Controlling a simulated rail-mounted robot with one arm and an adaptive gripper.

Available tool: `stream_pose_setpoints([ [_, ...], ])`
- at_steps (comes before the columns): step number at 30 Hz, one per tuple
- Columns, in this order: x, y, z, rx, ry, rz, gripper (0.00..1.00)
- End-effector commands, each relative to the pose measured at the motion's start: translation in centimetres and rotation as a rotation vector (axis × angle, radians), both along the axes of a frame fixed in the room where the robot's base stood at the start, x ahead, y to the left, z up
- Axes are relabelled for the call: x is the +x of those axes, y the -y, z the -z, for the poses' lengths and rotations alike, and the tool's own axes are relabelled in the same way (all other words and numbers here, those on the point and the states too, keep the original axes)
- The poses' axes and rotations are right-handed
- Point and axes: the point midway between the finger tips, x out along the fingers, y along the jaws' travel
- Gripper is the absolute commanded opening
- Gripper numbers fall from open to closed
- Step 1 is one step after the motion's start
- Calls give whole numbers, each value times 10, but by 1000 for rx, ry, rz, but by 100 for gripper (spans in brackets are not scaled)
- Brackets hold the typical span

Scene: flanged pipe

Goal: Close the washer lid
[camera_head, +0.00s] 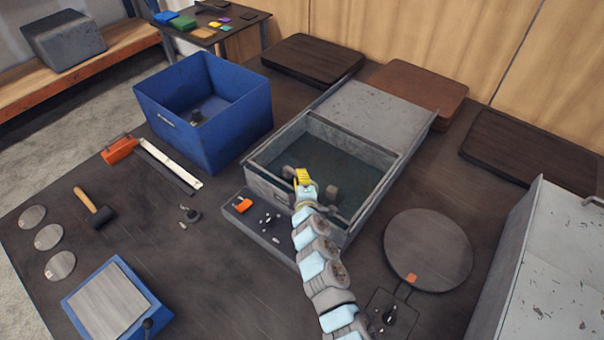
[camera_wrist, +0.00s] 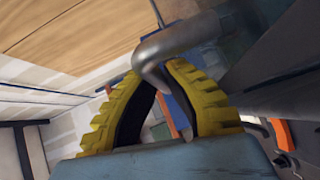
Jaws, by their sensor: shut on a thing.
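The washer is a grey rectangular basin (camera_head: 256,166) in the middle of the bench, its dark inside uncovered at the front. A grey scuffed flat panel (camera_head: 365,112), which looks like its lid, lies over the rear part. My gripper (camera_head: 303,177) has yellow fingers and is over the front part of the basin. In the wrist view, the ribbed yellow fingers (camera_wrist: 163,85) are closed around a bent grey metal bar (camera_wrist: 185,43), which looks like a handle. How the bar joins the washer is hidden by my gripper and arm.
A control panel with an orange switch (camera_head: 243,204) is at the washer's front. A blue bin (camera_head: 205,135) stands to the left, a round plate (camera_head: 428,250) lies to the right, and a grey cabinet (camera_head: 560,275) is at far right. A mallet (camera_head: 95,207) lies at left.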

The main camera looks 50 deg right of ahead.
Motion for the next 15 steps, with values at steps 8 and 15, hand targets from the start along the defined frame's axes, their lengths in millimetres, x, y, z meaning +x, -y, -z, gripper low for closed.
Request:
stream_pose_setpoints([
  [8,-6,-11,3,1,-2,11,0],
  [15,-8,-13,3,3,-3,17,0],
])
